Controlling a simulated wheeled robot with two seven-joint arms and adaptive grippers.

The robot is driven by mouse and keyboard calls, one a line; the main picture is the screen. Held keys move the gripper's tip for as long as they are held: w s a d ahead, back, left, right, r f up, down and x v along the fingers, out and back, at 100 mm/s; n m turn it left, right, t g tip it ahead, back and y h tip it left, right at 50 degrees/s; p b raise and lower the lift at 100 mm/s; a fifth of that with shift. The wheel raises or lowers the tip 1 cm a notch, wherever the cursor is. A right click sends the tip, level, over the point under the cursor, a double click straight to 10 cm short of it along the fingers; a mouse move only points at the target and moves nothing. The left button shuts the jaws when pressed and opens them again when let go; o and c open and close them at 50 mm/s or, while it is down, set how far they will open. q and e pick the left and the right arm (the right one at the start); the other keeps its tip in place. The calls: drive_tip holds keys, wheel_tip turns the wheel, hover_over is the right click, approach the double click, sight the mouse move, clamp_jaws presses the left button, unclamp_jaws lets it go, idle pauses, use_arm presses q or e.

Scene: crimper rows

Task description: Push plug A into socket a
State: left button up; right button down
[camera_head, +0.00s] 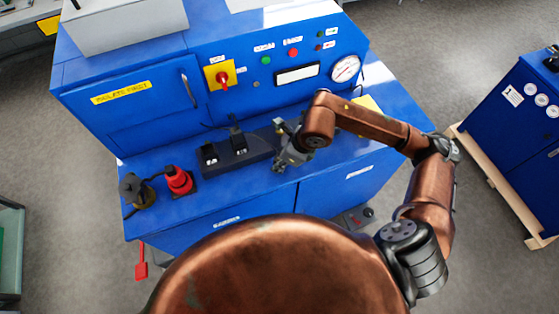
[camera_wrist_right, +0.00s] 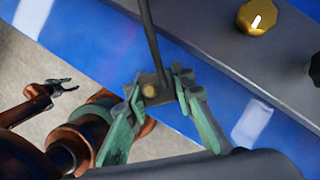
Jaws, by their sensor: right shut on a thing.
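My right gripper (camera_head: 279,147) is over the blue bench top, at the right end of a dark socket strip (camera_head: 232,158). In the right wrist view, my right gripper (camera_wrist_right: 158,88) is shut on a small brownish plug (camera_wrist_right: 151,91) with a round brass spot. A dark cable or rod (camera_wrist_right: 151,45) runs up from it. No letters are legible, so I cannot tell which plug or socket is which. Two black pieces (camera_head: 209,154) stand on the strip. My left gripper (camera_wrist_right: 63,87) shows small in the wrist view, open and empty, away from the bench.
A red plug-like piece (camera_head: 179,181) and a dark piece with a yellowish base (camera_head: 135,190) stand at the bench's left. Behind rises a blue panel with a red switch (camera_head: 222,78) and a gauge (camera_head: 345,68). A yellow knob (camera_wrist_right: 257,16) shows in the wrist view.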

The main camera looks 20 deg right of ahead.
drive_tip(key=shift+f, duration=0.25)
drive_tip(key=shift+f, duration=0.1)
drive_tip(key=c, duration=1.7)
unclamp_jaws()
drive_tip(key=shift+o, duration=0.2)
